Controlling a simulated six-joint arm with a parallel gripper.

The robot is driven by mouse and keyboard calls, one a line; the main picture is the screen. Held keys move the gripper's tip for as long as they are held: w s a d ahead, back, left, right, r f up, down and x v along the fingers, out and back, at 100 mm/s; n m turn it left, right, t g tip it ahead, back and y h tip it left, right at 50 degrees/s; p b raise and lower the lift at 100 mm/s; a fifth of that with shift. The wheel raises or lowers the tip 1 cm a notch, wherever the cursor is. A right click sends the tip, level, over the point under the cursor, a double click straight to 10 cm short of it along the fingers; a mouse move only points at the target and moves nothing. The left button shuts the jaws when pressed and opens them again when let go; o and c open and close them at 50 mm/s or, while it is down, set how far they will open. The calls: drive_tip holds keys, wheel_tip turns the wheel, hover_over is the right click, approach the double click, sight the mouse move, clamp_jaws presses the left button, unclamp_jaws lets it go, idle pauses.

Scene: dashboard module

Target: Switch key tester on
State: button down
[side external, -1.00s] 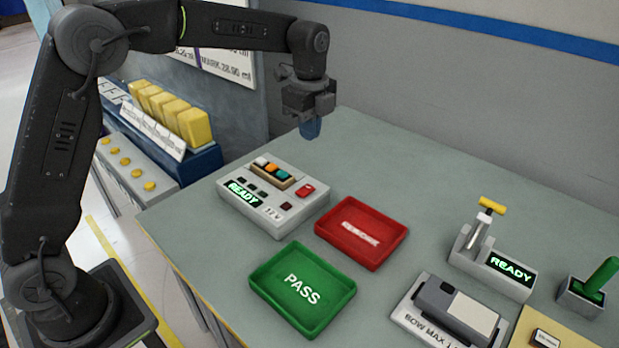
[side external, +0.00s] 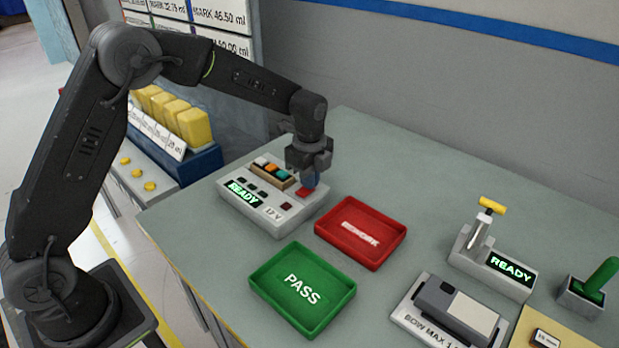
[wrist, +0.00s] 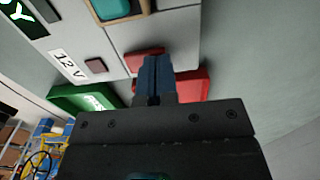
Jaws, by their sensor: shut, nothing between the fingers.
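The key tester (side external: 270,217) is a light grey box with a lit green READY display (side external: 243,193), a 12 V label, colored keys in a tray on top and a red rocker switch (side external: 304,193) at its right side. My gripper (side external: 309,183) is shut and empty, its blue fingertips right over the red switch. In the wrist view the shut fingertips (wrist: 156,72) overlap the red switch (wrist: 143,58) and hide part of it. I cannot tell whether they touch it. A small dark red square (wrist: 96,65) shows beside the 12 V label.
A red REWORK tray (side external: 361,233) and a green PASS tray (side external: 302,290) lie in front of the tester. A second READY device with a yellow-handled lever (side external: 488,250) stands to the right. The bench behind the trays is clear.

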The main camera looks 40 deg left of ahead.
drive_tip(key=shift+f, duration=0.25)
drive_tip(key=shift+s, duration=0.1)
drive_tip(key=shift+s+r, duration=0.35)
drive_tip(key=shift+s, duration=0.3)
drive_tip(key=shift+r, duration=0.1)
wheel_tip(320, 180, up, 14)
drive_tip(key=w, duration=0.2)
idle(0.4)
